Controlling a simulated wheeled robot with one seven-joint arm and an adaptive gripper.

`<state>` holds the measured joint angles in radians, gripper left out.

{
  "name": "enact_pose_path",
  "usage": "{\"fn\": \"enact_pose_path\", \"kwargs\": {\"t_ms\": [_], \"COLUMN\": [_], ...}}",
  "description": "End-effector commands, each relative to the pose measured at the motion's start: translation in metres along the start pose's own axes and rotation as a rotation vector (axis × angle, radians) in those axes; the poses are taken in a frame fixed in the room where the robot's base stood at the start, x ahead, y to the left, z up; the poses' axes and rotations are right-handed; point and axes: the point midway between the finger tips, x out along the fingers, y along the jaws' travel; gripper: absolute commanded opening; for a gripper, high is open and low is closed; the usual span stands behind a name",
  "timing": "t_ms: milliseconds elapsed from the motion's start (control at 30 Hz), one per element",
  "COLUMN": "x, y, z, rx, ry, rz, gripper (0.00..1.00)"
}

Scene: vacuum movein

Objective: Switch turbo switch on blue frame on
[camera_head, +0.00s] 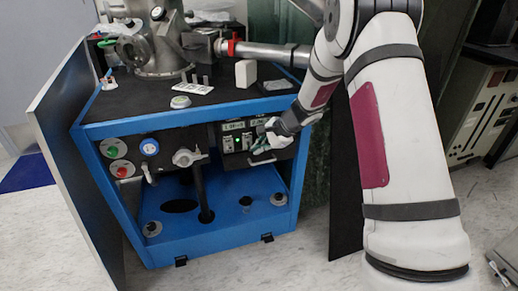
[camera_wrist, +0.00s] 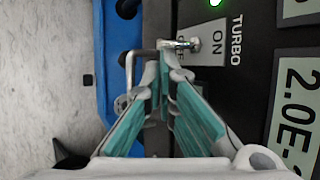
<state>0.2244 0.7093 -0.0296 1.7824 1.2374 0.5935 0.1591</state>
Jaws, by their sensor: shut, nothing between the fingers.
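The blue frame (camera_head: 215,236) is a cart with a dark control panel on its front. The turbo switch (camera_wrist: 182,44) is a small silver toggle beside the labels TURBO and ON in the wrist view. Its lever lies to the left in that view, over a partly hidden label that seems to read OFF. My gripper (camera_wrist: 165,72) has teal finger pads and is shut and empty, its tips just below the toggle in the picture. I cannot tell whether they touch it. In the head view my gripper (camera_head: 264,146) is at the panel's right part and hides the switch.
A metal handle (camera_wrist: 131,72) stands out left of the fingertips. A green light (camera_head: 238,141) glows on the panel. A valve (camera_head: 186,157) and round buttons are further left. A metal vessel (camera_head: 158,40) stands on the cart, and an open side panel (camera_head: 70,150) is at left.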

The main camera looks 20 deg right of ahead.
Motion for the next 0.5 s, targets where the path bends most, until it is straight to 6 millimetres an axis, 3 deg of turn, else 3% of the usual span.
{"fn": "enact_pose_path", "kwargs": {"t_ms": [500], "x": [-0.0045], "y": [-0.0015], "z": [0.0025], "rx": [0.002], "ry": [-0.002], "rz": [0.001], "gripper": [0.00]}}
